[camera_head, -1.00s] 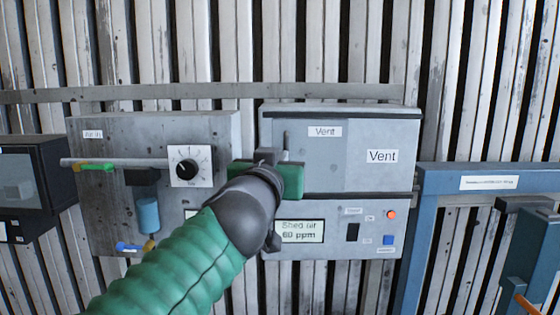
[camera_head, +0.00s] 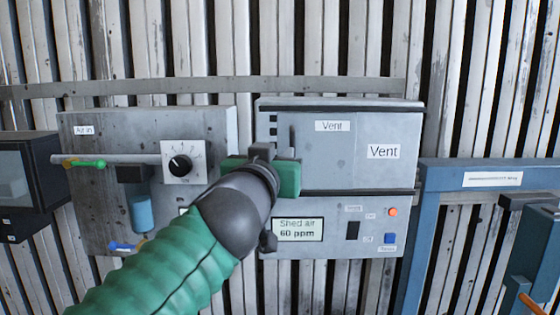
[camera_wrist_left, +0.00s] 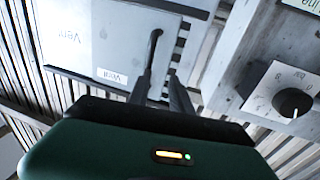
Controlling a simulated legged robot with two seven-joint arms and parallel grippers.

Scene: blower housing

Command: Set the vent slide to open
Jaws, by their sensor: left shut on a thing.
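The vent slide (camera_head: 322,162) is a grey panel with a small "Vent" label on the upper front of the blower housing (camera_head: 330,105). Its upright dark handle (camera_head: 291,135) stands near its left edge. Dark slots (camera_head: 273,130) show just left of the slide. My left gripper (camera_head: 277,153) is at the handle and hides its lower part. In the left wrist view, its fingers (camera_wrist_left: 160,88) are shut on the handle (camera_wrist_left: 154,45), and the slots (camera_wrist_left: 180,45) show beside it. My right gripper is not in view.
A box with a dial (camera_head: 180,164) and a rod with a green lever (camera_head: 88,164) stands left. Below the slide are a "60 ppm" display (camera_head: 298,229), a black switch (camera_head: 352,230) and orange and blue buttons. A blue frame (camera_head: 440,180) stands right.

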